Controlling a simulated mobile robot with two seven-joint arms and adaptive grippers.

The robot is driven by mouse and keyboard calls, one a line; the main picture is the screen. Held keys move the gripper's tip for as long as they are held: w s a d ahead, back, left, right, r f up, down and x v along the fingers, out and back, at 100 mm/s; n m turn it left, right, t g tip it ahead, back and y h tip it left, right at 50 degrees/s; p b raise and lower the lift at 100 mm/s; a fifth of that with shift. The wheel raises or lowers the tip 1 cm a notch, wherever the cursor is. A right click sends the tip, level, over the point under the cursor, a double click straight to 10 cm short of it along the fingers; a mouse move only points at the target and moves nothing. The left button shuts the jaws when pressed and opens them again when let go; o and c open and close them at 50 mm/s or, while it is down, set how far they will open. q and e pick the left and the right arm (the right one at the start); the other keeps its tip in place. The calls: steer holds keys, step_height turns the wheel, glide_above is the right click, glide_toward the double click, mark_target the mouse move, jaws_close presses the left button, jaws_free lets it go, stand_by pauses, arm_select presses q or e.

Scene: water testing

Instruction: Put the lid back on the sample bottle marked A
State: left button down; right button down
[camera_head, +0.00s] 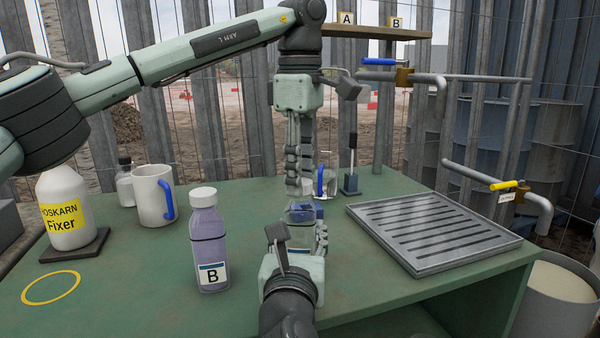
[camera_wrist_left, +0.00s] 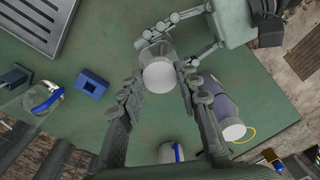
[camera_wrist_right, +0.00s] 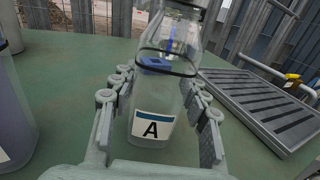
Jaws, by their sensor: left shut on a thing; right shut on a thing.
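The clear sample bottle A (camera_wrist_right: 155,100) has a black band and a label. My right gripper (camera_wrist_right: 160,85) is shut around its body and holds it near upright. In the head view bottle A (camera_head: 300,211) is mostly behind my right gripper (camera_head: 298,232). My left gripper (camera_head: 303,188) points down above the bottle. In the left wrist view its fingers are shut on a white lid (camera_wrist_left: 160,76), over bottle A (camera_wrist_left: 155,49). The fingers hide the lid in the head view, and I cannot tell whether it touches the bottle's neck.
Bottle B (camera_head: 208,245), purple with a white lid, stands left of my right gripper. A mug (camera_head: 152,197), a Fixer bottle (camera_head: 64,212) and a yellow ring (camera_head: 50,287) are further left. A slotted metal tray (camera_head: 430,235) lies right, below two taps. A small dark stand (camera_head: 350,184) is behind.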

arm_select(q)
steer(key=c, duration=1)
jaws_free()
steer(key=shift+r, duration=0.15)
step_height(320, 180, up, 12)
arm_select(e)
steer(key=c, duration=0.7)
jaws_free()
steer(key=s, duration=0.8)
steer(key=s+a, duration=0.1)
steer(key=s, duration=0.3)
